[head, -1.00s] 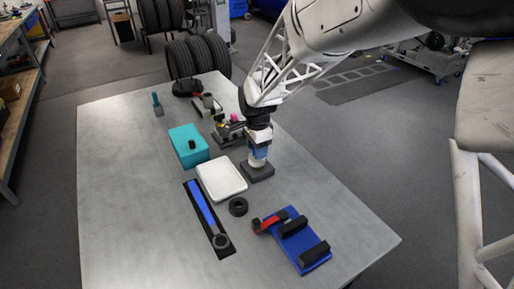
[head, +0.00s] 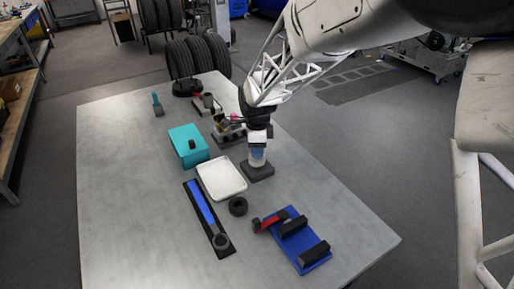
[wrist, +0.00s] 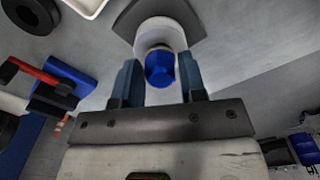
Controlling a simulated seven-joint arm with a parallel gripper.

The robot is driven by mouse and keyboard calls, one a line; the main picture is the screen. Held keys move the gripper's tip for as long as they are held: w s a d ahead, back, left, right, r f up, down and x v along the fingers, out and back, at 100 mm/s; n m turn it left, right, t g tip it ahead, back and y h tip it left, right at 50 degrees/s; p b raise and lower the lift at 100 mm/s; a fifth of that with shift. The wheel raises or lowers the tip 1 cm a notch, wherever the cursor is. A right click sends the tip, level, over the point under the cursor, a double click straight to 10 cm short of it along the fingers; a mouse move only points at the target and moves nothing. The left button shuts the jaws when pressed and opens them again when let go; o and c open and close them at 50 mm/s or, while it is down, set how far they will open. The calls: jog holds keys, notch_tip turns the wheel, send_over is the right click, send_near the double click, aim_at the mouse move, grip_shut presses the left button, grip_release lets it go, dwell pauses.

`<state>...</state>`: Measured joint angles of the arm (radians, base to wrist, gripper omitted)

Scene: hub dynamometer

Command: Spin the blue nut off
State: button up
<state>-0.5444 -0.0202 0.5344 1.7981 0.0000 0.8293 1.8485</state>
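The blue nut (wrist: 159,68) shows in the wrist view, at the end of a white post (wrist: 160,35) that rises from a dark square base. In the head view the white post (head: 257,160) and its base (head: 257,173) stand near the table's right edge, and the nut is hard to make out under my gripper. My gripper (wrist: 159,72) has one blue-grey finger on each side of the nut, with a narrow gap showing at each side. In the head view my gripper (head: 258,148) points down over the post.
A white tray (head: 241,190) lies left of the base, with a black ring (head: 238,207) in front of it. A blue fixture (head: 301,254) with black blocks and a red lever is at front right. A teal box (head: 183,153) and dark fixtures (head: 229,138) stand farther back.

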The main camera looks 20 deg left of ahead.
grip_shut()
jog(key=shift+n, duration=0.6)
jog(key=shift+r, duration=0.3)
jog(key=shift+r, duration=2.7)
